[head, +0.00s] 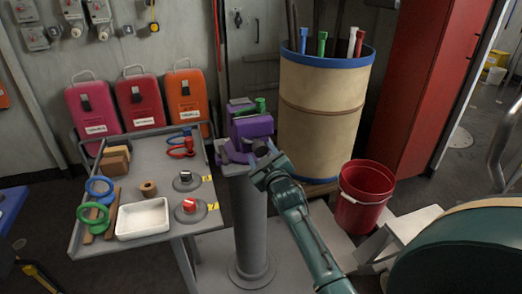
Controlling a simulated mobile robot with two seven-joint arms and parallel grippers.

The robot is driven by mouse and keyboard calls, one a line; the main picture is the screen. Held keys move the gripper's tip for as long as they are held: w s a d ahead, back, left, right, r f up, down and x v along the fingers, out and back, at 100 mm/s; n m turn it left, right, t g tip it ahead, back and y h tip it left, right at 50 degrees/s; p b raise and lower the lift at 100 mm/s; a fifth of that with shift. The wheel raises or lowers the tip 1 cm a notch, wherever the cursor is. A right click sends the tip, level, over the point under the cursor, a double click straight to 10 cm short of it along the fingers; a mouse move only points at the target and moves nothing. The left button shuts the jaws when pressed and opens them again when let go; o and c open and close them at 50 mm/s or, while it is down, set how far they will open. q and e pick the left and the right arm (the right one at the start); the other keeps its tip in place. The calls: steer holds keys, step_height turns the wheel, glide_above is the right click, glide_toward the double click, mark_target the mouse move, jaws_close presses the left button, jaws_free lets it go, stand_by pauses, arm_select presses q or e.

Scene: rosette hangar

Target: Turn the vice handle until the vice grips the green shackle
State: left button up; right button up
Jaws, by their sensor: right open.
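The purple vice (251,127) stands on a grey pedestal (251,222) in the middle of the head view. A small green piece, seemingly the green shackle (260,103), shows at the top of the vice; I cannot tell whether the jaws touch it. My right gripper (264,157) is open at the near side of the vice, with its arm coming from the lower right. The vice handle is small and largely hidden around the gripper; I cannot tell whether the fingers are around it. My left gripper is out of view.
A grey table (150,160) left of the pedestal holds a white tray (143,218), rings, blocks and knobs. A tan barrel (322,110) stands behind right, with a red bucket (363,193) nearer. A white step (405,232) and green drum (470,255) are at right.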

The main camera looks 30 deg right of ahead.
mark_target(262, 151)
steer(key=p+v, duration=0.2)
steer(key=v, duration=0.1)
steer(key=shift+s+r, duration=0.2)
steer(key=shift+s, duration=0.15)
arm_select(q)
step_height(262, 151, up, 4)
steer(key=shift+p, duration=0.6)
arm_select(e)
steer(key=shift+v, duration=1.1)
steer(key=shift+f, duration=0.1)
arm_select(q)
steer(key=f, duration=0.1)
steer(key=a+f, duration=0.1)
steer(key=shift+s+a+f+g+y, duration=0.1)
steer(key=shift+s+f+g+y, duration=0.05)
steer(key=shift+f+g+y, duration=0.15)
arm_select(e)
steer(key=s+a+f+g+y, duration=0.3)
steer(key=s+a+f, duration=0.3)
steer(key=s+a, duration=0.4)
steer(key=s+a+f+g+y, duration=0.4)
steer(key=s+a+f, duration=0.3)
steer(key=s, duration=0.8)
steer(key=a, duration=0.3)
steer(key=shift+s+a, duration=0.25)
steer(key=shift+a, duration=0.1)
